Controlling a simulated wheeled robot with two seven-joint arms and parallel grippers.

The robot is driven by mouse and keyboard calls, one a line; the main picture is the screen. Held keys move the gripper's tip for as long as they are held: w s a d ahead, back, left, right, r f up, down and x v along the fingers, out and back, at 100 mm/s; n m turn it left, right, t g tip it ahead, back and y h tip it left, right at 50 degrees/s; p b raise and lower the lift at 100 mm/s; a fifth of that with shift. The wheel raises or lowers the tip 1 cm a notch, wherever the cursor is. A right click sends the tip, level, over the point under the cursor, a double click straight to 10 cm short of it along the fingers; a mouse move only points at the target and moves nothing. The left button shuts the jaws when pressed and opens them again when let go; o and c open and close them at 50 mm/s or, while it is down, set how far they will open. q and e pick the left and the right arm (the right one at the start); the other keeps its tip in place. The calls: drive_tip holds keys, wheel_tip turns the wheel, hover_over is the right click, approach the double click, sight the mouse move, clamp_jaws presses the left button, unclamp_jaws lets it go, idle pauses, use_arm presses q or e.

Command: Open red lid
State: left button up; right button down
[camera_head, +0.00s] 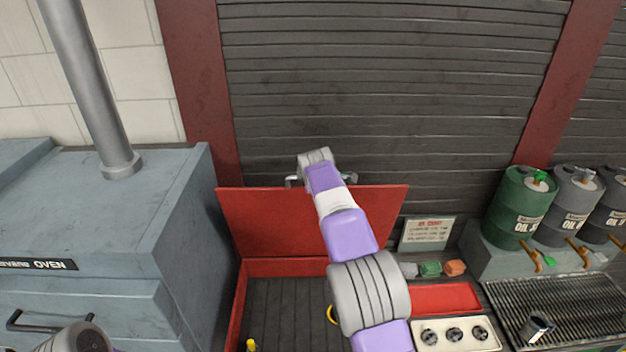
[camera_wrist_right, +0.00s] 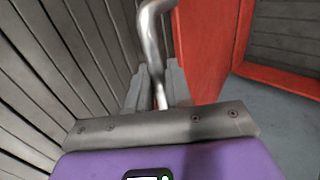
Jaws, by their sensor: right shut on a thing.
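The red lid (camera_head: 270,222) stands raised, roughly upright, at the back of its red box (camera_head: 240,305) in the head view. The box is open and its dark slatted floor shows. My right arm reaches over the box to the lid's top edge. The metal handle (camera_head: 351,178) shows beside my right wrist. In the right wrist view, my right gripper (camera_wrist_right: 156,88) is shut on the bent metal handle (camera_wrist_right: 151,28), with the red lid (camera_wrist_right: 200,45) just right of it. In the head view its fingertips are hidden behind the wrist. My left gripper is not in view.
A grey-blue oven (camera_head: 100,215) with a pipe (camera_head: 90,90) stands left of the box. A dark slatted shutter (camera_head: 400,80) is close behind the lid. Right are a sign (camera_head: 427,233), oil drums (camera_head: 520,208), a dial panel (camera_head: 455,335) and a grate (camera_head: 570,310). Small yellow items (camera_head: 251,345) lie in the box.

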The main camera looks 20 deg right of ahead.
drive_tip(key=shift+a, duration=0.1)
drive_tip(key=c, duration=1.2)
unclamp_jaws()
drive_tip(key=shift+c, duration=0.2)
drive_tip(key=b+v, duration=0.2)
drive_tip(key=v, duration=0.5)
drive_tip(key=shift+s+r, duration=0.2)
